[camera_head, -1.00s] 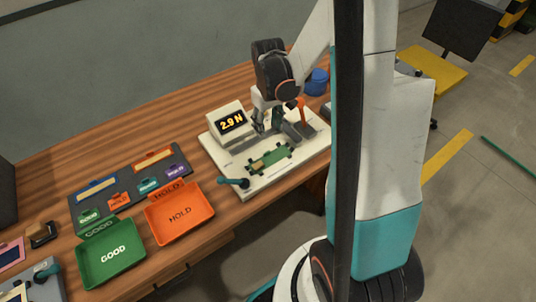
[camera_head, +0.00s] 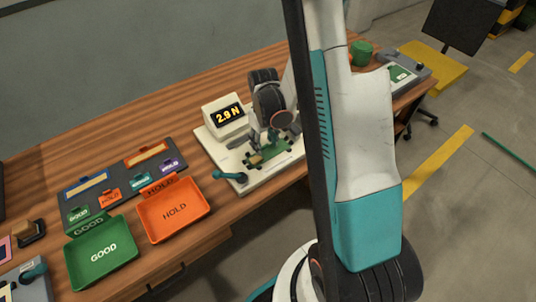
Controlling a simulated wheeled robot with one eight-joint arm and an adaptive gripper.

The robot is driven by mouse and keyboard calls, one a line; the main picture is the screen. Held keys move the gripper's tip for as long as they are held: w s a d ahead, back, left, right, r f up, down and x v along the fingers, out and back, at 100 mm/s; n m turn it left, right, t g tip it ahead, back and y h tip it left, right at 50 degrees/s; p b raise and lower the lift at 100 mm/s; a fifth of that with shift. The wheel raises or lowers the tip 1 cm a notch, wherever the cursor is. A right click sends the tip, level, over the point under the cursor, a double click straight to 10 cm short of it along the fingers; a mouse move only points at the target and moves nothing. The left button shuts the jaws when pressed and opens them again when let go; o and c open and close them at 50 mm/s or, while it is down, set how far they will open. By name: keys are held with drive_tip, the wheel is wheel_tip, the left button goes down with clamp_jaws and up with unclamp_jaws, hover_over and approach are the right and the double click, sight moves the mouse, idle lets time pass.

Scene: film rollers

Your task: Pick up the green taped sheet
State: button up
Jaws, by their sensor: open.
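The green taped sheet (camera_head: 271,154) lies on the white plate of the force tester (camera_head: 229,168), with a tan patch of tape at its left part. My gripper (camera_head: 266,141) is open and points down over the sheet's back part, hiding some of it. It is low over the sheet; I cannot tell whether the fingers touch it. The tester's display (camera_head: 229,117) reads 2.9 N.
A teal lever (camera_head: 232,177) sits at the plate's front left. The orange HOLD tray (camera_head: 173,212) and green GOOD tray (camera_head: 101,256) stand to the left, before a dark board with coloured tags (camera_head: 91,204). A green cup (camera_head: 361,53) stands at the far right.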

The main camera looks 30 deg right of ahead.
drive_tip(key=shift+f, duration=0.15)
drive_tip(key=shift+c, duration=0.6)
drive_tip(key=c, duration=0.8)
